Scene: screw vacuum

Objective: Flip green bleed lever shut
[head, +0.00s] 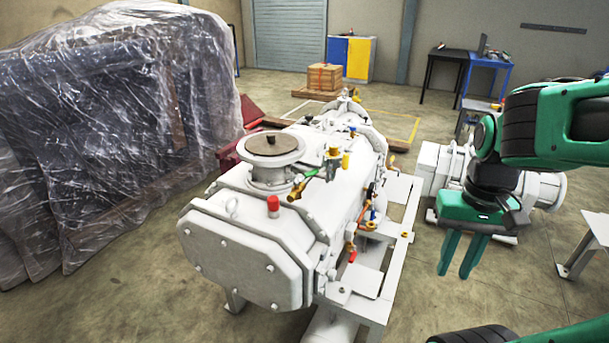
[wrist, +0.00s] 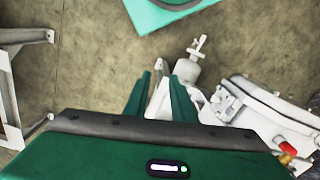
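The green bleed lever (head: 311,173) is a small handle on a brass valve (head: 296,191) on top of the white vacuum pump (head: 335,205) in the head view. It sits beside the round top flange and slants up to the right. My gripper (head: 453,274) hangs to the right of the pump, well apart from the lever, with its green fingers pointing down. In the wrist view my gripper (wrist: 161,76) has its fingers spread with nothing held between them. I cannot make out the green lever in the wrist view.
A red-capped fitting (head: 273,206) stands near the pump's front end. Several coloured valves line its right side above a white frame (head: 365,305). A plastic-wrapped machine (head: 110,130) stands at left. A white motor unit (head: 435,170) is behind my arm. Floor is clear below my gripper.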

